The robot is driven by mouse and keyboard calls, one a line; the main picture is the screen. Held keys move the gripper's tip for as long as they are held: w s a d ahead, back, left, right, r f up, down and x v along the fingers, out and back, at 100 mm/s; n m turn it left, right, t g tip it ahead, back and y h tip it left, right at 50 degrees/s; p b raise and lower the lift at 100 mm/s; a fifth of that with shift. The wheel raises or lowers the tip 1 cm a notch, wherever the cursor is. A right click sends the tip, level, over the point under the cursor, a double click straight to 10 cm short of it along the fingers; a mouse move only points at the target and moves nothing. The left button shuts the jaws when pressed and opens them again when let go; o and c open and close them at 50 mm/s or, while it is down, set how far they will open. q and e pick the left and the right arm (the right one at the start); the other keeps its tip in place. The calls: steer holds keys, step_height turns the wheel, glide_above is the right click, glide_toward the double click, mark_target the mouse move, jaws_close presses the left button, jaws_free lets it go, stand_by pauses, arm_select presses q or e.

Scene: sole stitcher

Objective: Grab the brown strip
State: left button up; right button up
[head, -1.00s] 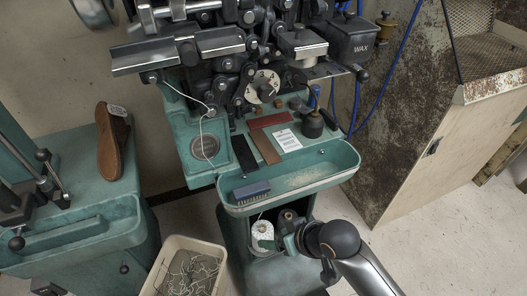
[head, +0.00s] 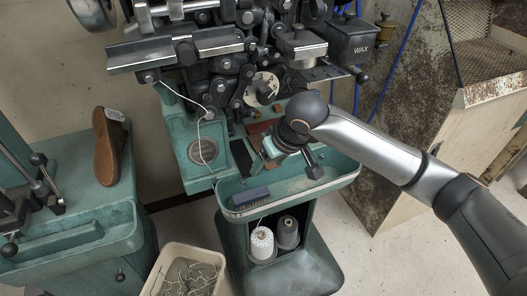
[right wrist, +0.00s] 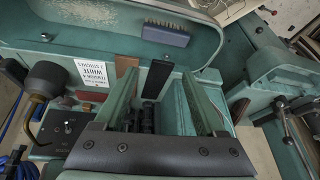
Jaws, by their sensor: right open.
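The brown strip (head: 256,141) lies on the green machine shelf, mostly hidden behind my right gripper (head: 268,150) in the head view. In the right wrist view a short end of the brown strip (right wrist: 125,65) shows beside the tip of the left-hand finger. My right gripper (right wrist: 160,78) is open and empty over the shelf. A black strip (right wrist: 157,78) appears between its fingers in that view; contact cannot be told. The black strip also shows left of the gripper in the head view (head: 241,157). My left gripper is out of view.
A reddish strip (head: 262,127) lies behind. A white printed card (right wrist: 90,75) and dark bottle (right wrist: 47,78) stand beside the strips. A blue brush (head: 250,198) lies in the front tray (head: 325,183). Thread spools (head: 262,243) sit below.

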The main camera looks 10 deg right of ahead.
steer(key=m+h, duration=0.1)
glide_toward(274, 166)
steer(key=x, duration=0.2)
steer(key=b+x, duration=0.1)
steer(key=x, duration=0.2)
steer(key=b+x, duration=0.1)
steer(key=x, duration=0.1)
steer(key=shift+w+a+f, duration=0.2)
steer(key=shift+w, duration=0.35)
steer(key=c, duration=1.1)
steer(key=shift+r, duration=0.15)
